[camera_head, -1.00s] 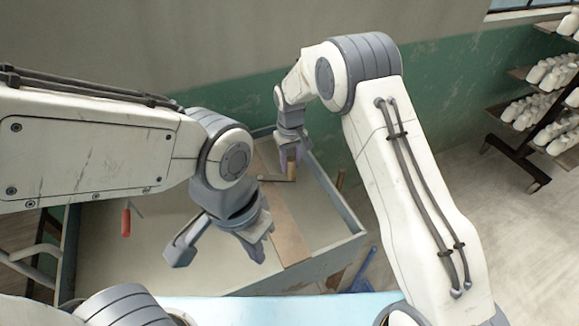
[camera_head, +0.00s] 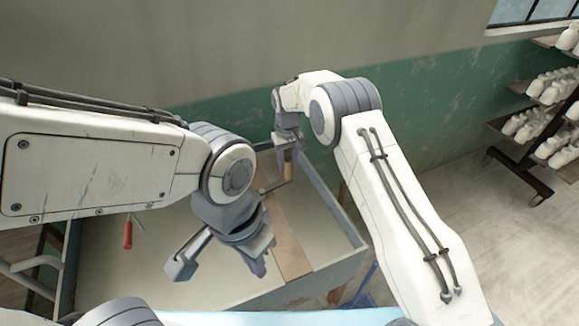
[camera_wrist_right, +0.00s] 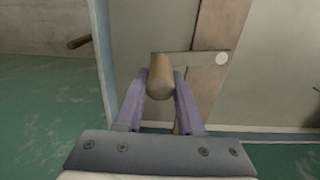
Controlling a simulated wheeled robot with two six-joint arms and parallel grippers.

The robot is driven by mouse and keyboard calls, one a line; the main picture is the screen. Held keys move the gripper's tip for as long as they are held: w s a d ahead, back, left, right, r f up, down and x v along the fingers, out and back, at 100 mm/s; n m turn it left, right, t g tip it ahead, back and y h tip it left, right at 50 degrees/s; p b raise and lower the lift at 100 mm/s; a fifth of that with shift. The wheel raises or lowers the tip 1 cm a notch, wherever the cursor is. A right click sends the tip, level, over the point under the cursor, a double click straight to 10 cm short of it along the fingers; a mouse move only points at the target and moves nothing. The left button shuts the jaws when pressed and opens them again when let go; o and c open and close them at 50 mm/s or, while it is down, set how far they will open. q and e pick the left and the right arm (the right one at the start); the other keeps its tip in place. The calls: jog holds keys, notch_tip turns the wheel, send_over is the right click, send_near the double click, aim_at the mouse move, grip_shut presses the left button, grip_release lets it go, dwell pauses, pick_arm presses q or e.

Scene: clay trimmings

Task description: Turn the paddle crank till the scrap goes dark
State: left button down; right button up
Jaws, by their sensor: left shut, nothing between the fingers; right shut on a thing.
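The paddle crank has a wooden handle (camera_head: 288,171) and a flat grey arm (camera_head: 275,187). The crank arm (camera_wrist_right: 190,59) runs right to a round pale pivot (camera_wrist_right: 221,58) above a wooden board (camera_head: 287,245) in the right wrist view. My right gripper (camera_head: 288,150) is shut on the handle; its purple fingers flank the handle (camera_wrist_right: 160,78) in the wrist view. The scrap (camera_head: 150,275) looks pale grey-beige in the tub, on both sides of the board. The paddle itself is hidden.
The grey-walled tub (camera_head: 340,215) stands near a green and grey wall. A red-handled tool (camera_head: 127,235) is at its left. A wooden peg (camera_wrist_right: 79,42) sticks out outside the tub wall. A rack of white bottles (camera_head: 545,125) stands far right.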

jog(key=shift+w+a, duration=1.3)
jog(key=shift+w, duration=0.15)
jog(key=o, duration=1.4)
jog(key=shift+c, duration=0.2)
jog(key=shift+r, duration=0.1)
notch_tip(320, 180, up, 9)
jog(key=p, duration=0.6)
